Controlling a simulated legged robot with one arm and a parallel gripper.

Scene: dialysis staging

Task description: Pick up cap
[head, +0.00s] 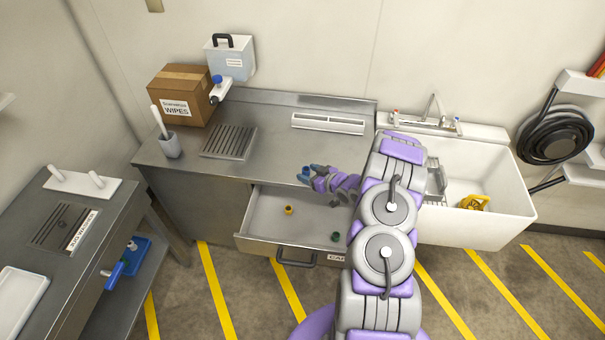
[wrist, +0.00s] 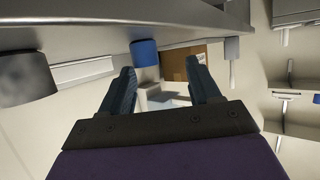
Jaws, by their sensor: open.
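My gripper (head: 311,173) is open and empty, held over the front edge of the steel counter near the open drawer. In the wrist view its two dark blue fingers (wrist: 162,88) stand apart. A short blue cylinder (wrist: 145,53), which looks like a cap, sits ahead of the fingers, toward the left finger, at the metal surface. I cannot tell it apart from the fingers in the head view. My arm hides the drawer's right part.
The counter (head: 270,140) holds a cardboard wipes box (head: 182,95), a cup with a white rod (head: 170,146), a grate (head: 229,142) and a white slotted tray (head: 328,123). A sink (head: 490,225) stands right, a side table (head: 118,205) left. Striped floor ahead is open.

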